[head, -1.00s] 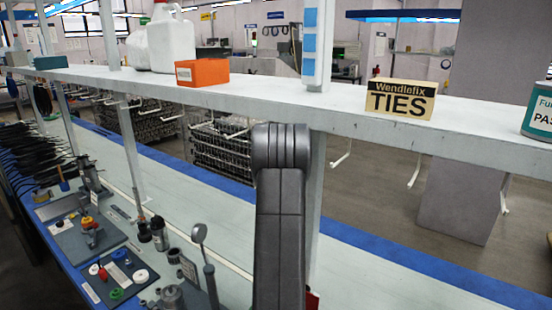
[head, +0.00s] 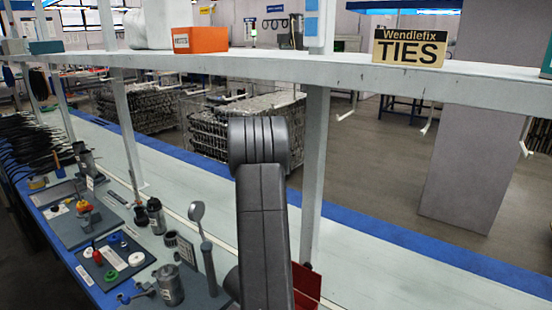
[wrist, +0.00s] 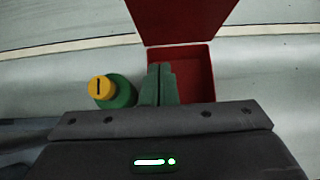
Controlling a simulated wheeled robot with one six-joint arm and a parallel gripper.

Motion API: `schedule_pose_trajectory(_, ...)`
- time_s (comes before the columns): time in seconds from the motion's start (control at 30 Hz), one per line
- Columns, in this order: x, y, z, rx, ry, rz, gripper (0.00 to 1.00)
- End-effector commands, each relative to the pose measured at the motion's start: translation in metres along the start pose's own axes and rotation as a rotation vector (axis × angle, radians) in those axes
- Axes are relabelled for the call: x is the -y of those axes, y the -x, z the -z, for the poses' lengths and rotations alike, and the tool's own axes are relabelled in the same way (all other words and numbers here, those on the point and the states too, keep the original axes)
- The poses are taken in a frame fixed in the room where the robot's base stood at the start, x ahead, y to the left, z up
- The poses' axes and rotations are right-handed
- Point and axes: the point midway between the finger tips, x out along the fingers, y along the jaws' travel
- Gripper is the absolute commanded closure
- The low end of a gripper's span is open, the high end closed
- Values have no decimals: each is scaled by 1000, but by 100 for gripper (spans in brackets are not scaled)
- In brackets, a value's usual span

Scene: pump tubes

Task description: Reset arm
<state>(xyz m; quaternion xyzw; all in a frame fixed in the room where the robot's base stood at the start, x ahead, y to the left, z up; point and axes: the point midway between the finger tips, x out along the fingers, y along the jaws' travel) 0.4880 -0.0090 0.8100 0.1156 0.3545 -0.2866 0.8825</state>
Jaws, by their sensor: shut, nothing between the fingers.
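My arm (head: 262,215) rises in the middle of the head view, its gripper hidden there. In the wrist view my gripper (wrist: 160,70) shows with its two green fingers together and nothing between them. The fingers are in front of an open red box (wrist: 195,75) with its lid raised. A green bottle with a yellow cap (wrist: 101,88) stands just left of the fingers. Part of the red box (head: 306,285) also shows beside my arm in the head view.
A shelf (head: 340,72) crosses above the bench, bearing a TIES box (head: 410,48) and an orange bin (head: 200,40). A post (head: 314,170) stands right of my arm. Trays with small parts (head: 112,262) and a round mirror-like tool (head: 196,211) lie left. The bench at right (head: 400,280) is clear.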

Motion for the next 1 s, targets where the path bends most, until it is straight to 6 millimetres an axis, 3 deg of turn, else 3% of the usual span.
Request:
schedule_pose_trajectory(0.7, 0, -8, 58, 348, 6, -2, 100)
schedule_pose_trajectory(1.0, 0, -11, 70, 452, 3, 0, 100)
